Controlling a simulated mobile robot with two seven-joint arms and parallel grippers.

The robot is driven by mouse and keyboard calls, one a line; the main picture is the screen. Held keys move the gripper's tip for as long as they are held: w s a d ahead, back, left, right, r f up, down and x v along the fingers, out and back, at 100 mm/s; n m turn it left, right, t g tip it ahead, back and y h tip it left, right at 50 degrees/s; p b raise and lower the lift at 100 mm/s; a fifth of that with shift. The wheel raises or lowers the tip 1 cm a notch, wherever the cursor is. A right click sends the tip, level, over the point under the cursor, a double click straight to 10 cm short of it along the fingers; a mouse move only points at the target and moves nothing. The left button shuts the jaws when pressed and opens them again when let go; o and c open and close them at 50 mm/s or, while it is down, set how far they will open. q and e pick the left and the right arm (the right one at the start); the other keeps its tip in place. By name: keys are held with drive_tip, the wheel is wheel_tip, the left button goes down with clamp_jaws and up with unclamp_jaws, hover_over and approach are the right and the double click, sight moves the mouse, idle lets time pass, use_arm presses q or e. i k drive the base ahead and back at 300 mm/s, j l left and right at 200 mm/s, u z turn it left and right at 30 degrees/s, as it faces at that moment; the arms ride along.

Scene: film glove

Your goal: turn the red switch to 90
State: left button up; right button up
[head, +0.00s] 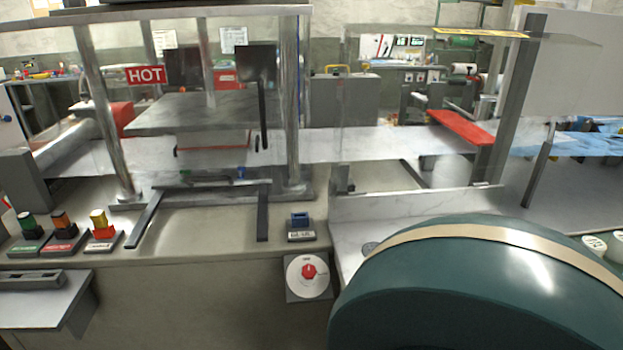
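The red switch (309,271) is a small red knob at the centre of a round white dial (296,279). The dial sits on a grey square plate on the front face of the machine, below the worktop's front edge. The marks on the dial are too small to read, so I cannot tell the knob's setting. Neither of my grippers is in view, and nothing touches the knob.
A large dark green rounded body (470,290) with a tan band fills the lower right, close to the dial. A blue switch (300,220) stands above the dial. Several coloured push switches (100,225) line the left. A HOT sign (146,75) hangs behind.

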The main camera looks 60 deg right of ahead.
sight(309, 271)
drive_tip(key=k+j+z, duration=0.15)
drive_tip(key=z, duration=0.15)
drive_tip(key=k+j+z, duration=0.1)
drive_tip(key=k+z, duration=0.15)
drive_tip(key=z, duration=1.1)
drive_tip(key=l+z, duration=0.45)
drive_tip(key=l, duration=0.5)
drive_tip(key=i, duration=0.55)
